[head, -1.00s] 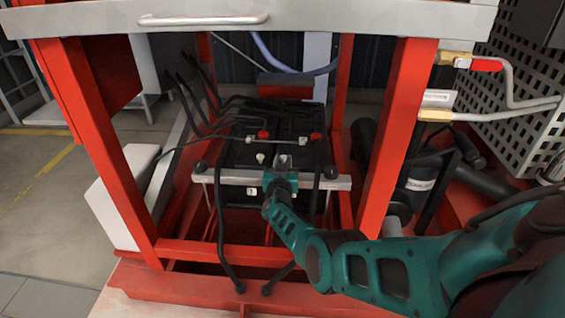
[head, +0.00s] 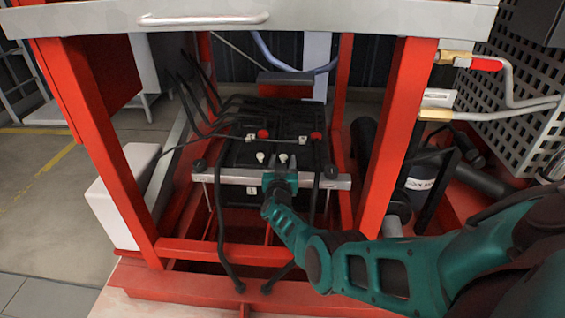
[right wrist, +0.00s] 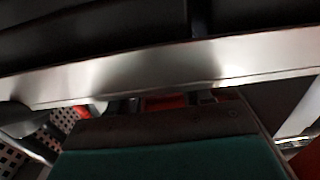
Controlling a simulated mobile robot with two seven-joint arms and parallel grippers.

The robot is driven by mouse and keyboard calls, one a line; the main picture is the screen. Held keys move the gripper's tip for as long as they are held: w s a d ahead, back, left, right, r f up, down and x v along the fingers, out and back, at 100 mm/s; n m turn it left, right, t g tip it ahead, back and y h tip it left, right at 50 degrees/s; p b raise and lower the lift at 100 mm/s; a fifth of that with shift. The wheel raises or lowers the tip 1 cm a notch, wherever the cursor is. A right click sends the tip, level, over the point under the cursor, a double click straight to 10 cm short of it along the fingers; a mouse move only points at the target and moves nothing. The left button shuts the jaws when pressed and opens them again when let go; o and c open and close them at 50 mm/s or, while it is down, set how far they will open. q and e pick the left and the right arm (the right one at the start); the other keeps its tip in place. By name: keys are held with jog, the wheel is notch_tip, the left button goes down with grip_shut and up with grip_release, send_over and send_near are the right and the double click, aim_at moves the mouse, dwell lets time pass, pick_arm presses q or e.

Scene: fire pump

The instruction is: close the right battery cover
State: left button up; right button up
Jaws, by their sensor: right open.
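Two black batteries sit side by side in the red frame in the head view, and the right battery (head: 302,125) has a red terminal cap (head: 315,136). I cannot make out a separate right battery cover or its angle. My right gripper (head: 283,161) is open at the metal bar (head: 230,177) along the batteries' front edge, its fingers pointing toward the right battery. Whether it touches the bar is unclear. In the right wrist view the bar (right wrist: 120,73) crosses in front of my right gripper (right wrist: 168,101) and the battery tops are hidden. My left gripper is not in view.
Red posts stand left (head: 100,150) and right (head: 396,140) of the batteries, with a grey top panel (head: 330,18) above. Black cables (head: 220,225) hang before the bar. A white box (head: 118,195) stands at left, and pipes and a perforated panel at right.

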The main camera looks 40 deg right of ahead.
jog(key=shift+s+a+r+p, duration=0.15)
jog(key=shift+s+a+p, duration=0.2)
jog(key=p+v, duration=0.2)
jog(key=v, duration=0.1)
jog(key=shift+a+r, duration=0.1)
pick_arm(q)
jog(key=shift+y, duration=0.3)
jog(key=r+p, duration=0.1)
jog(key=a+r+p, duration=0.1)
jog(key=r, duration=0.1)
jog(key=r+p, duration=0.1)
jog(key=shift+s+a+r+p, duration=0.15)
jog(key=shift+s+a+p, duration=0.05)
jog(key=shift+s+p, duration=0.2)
pick_arm(e)
jog(key=v, duration=0.8)
jog(key=shift+s+a+f, duration=0.15)
jog(key=shift+s+f, duration=0.1)
jog(key=shift+s, duration=0.05)
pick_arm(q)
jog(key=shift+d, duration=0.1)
